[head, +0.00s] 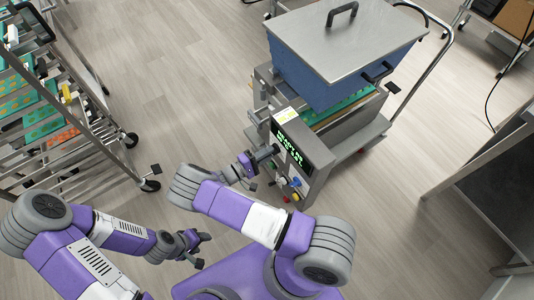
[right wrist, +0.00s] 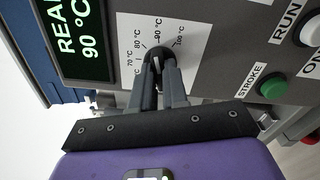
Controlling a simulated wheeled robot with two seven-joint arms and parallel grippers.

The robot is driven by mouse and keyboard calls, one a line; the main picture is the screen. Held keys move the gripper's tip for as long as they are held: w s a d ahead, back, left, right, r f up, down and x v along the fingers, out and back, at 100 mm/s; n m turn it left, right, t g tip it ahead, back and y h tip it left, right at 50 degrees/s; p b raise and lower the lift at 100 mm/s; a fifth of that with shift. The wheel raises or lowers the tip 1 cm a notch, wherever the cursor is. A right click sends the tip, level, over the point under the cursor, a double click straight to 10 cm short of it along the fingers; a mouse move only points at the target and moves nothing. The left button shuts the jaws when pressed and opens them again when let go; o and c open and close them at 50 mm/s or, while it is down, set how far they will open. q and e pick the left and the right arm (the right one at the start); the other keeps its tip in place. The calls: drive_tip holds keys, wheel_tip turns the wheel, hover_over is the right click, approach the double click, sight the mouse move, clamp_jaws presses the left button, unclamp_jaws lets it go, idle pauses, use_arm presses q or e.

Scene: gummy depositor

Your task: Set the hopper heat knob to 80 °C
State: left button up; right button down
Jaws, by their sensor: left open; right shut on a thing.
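The hopper heat knob (right wrist: 157,54) is a dark knob on the grey control panel, with a white scale (right wrist: 136,28) marked 70, 80, 90 and 100 °C. My right gripper (right wrist: 160,75) is shut on the knob, its fingers on either side. The fingers hide much of the knob, so I cannot tell exactly where its pointer stands. The green display (right wrist: 82,38) reads 90 °C, with a word cut off above. In the head view the right gripper (head: 262,157) is at the panel's left side. My left gripper (head: 199,249) is open and empty, over bare floor.
The depositor carries a blue hopper (head: 342,76) with a steel lid. A green STROKE button (right wrist: 273,87) and a white RUN button (right wrist: 310,33) are right of the knob. A tray rack (head: 60,130) stands left, a steel table (head: 490,170) right. Floor between is clear.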

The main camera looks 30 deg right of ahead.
drive_tip(key=n, duration=0.6)
idle(0.3)
drive_tip(key=shift+n, duration=0.3)
drive_tip(key=c, duration=1.1)
unclamp_jaws()
drive_tip(key=shift+c, duration=0.2)
drive_tip(key=a, duration=0.7)
drive_tip(key=shift+s+a, duration=0.3)
